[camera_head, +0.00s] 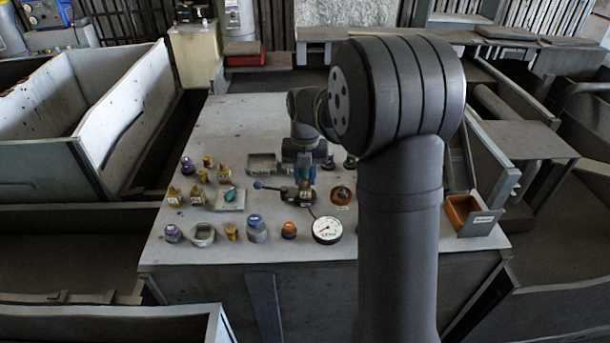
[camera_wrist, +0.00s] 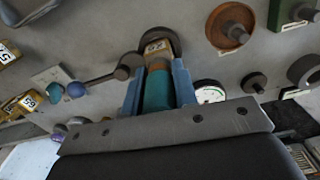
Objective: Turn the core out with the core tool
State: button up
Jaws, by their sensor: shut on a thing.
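My gripper (camera_wrist: 158,86) is shut on a teal cylinder, which I take to be the core tool (camera_wrist: 158,92), with a blue finger on each side. Beyond the teal part, a brass-coloured piece with a numbered label (camera_wrist: 157,47) lies in line with it, in front of a dark round fitting (camera_wrist: 160,35). Whether the tool's tip is seated there is hidden. In the head view my gripper (camera_head: 305,172) points down over the dark fitting with a side lever (camera_head: 272,187) ending in a blue ball. The core itself cannot be seen.
A white-faced gauge (camera_head: 326,230) lies in front of the fitting. Several brass fittings and purple-capped parts stand left on the grey table (camera_head: 240,120). A copper-coloured disc with a post (camera_head: 341,195) stands close right. An orange bin (camera_head: 463,211) stands at the right edge.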

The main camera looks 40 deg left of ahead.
jog(key=shift+r, duration=3.55)
jog(key=shift+w+d+m, duration=0.25)
jog(key=shift+w+m, duration=0.05)
jog(key=shift+w, duration=0.1)
jog(key=w+d+m, duration=1.5)
jog(key=d+m, duration=0.1)
jog(key=d, duration=0.1)
jog(key=w+d+m, duration=0.8)
jog(key=m, duration=0.1)
jog(key=shift+w+d+f, duration=0.15)
jog(key=shift+w, duration=0.2)
jog(key=d+f+m, duration=0.3)
jog(key=d+m, duration=0.2)
jog(key=d, duration=0.1)
jog(key=d+f+m, duration=0.3)
jog(key=d+m, duration=0.2)
jog(key=d, duration=0.2)
jog(key=d+f+m, duration=0.3)
jog(key=d+m, duration=0.2)
jog(key=d, duration=0.1)
jog(key=shift+d+f, duration=0.15)
jog(key=shift+d, duration=0.15)
